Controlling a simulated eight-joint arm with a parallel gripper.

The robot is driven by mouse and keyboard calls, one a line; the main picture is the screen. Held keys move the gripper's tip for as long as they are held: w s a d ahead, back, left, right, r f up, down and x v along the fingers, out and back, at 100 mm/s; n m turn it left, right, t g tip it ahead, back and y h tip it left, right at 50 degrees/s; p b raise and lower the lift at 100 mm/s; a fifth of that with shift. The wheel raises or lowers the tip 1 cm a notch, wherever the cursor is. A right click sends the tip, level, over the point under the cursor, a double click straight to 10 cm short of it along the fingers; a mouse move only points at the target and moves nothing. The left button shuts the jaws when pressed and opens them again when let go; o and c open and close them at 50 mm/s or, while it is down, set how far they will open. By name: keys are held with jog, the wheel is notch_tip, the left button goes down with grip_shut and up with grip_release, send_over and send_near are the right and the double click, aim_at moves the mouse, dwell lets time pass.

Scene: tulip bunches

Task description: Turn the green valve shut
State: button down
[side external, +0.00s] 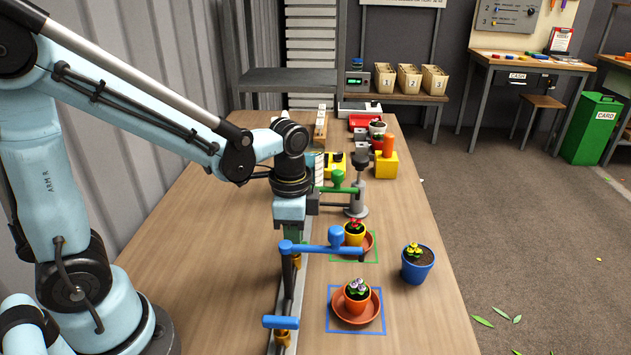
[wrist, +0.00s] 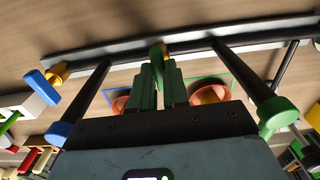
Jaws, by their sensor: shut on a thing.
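My gripper (side external: 295,250) points straight down over the metal rail, behind the blue spout in the side view. In the wrist view its green fingers (wrist: 161,82) are closed on the green valve's lever (wrist: 157,52), of which only a small part shows. The lever's brass body (wrist: 166,50) is just beyond the fingertips. How far the lever is turned is hidden by the fingers. The green spout (side external: 338,181) stands behind my gripper, reaching right; its green knob (wrist: 278,115) is at right in the wrist view.
A blue valve lever (side external: 280,322) and blue spout (side external: 325,247) stand nearer the camera on the rail (side external: 292,301). A yellow pot (side external: 354,239) is in the green square, a red pot (side external: 357,304) in the blue square. A blue pot (side external: 417,271) stands right of them. The table's left is clear.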

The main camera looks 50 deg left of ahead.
dwell(0.3)
jog(key=c, duration=1.1)
grip_release()
jog(key=shift+r, duration=0.1)
notch_tip(320, 180, up, 12)
jog(key=shift+f, duration=0.1)
jog(key=f+n+t, duration=0.1)
jog(key=n+t, duration=0.1)
jog(key=n, duration=0.1)
jog(key=s+a+f+n+t, duration=0.1)
jog(key=n+t, duration=0.1)
jog(key=n, duration=0.1)
jog(key=s+f+n+t, duration=0.1)
jog(key=f+n+t, duration=0.1)
jog(key=t, duration=0.1)
jog(key=shift+s+a+f+n, duration=0.1)
jog(key=shift+s+a+n, duration=0.15)
jog(key=shift+a+n, duration=0.15)
